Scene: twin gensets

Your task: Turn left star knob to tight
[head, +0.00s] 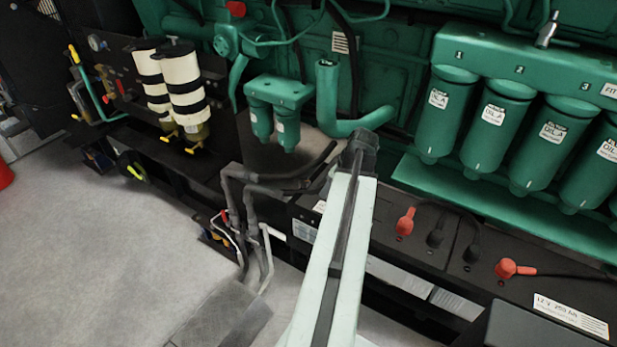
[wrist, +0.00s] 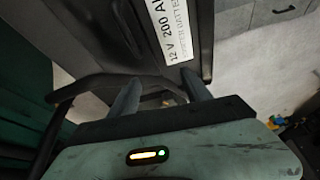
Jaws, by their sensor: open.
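I cannot clearly make out the left star knob in either view. In the wrist view my gripper (wrist: 160,86) is open, with its two grey fingers well apart. I see no object held between them. A dark battery case (wrist: 207,40) with a white label reading 12 V 200 A (wrist: 170,30) fills the area beyond the fingertips. In the head view my pale arm link rises through the middle, and I cannot clearly tell the gripper apart from the dark parts below it.
Black batteries with red terminal caps (head: 405,221) lie right of my arm. Green oil filters (head: 489,115) hang at the right. White-and-black striped canisters (head: 186,84) stand at the left. A dark bent tube (wrist: 85,86) crosses the wrist view's left. Grey floor (head: 90,240) is open at lower left.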

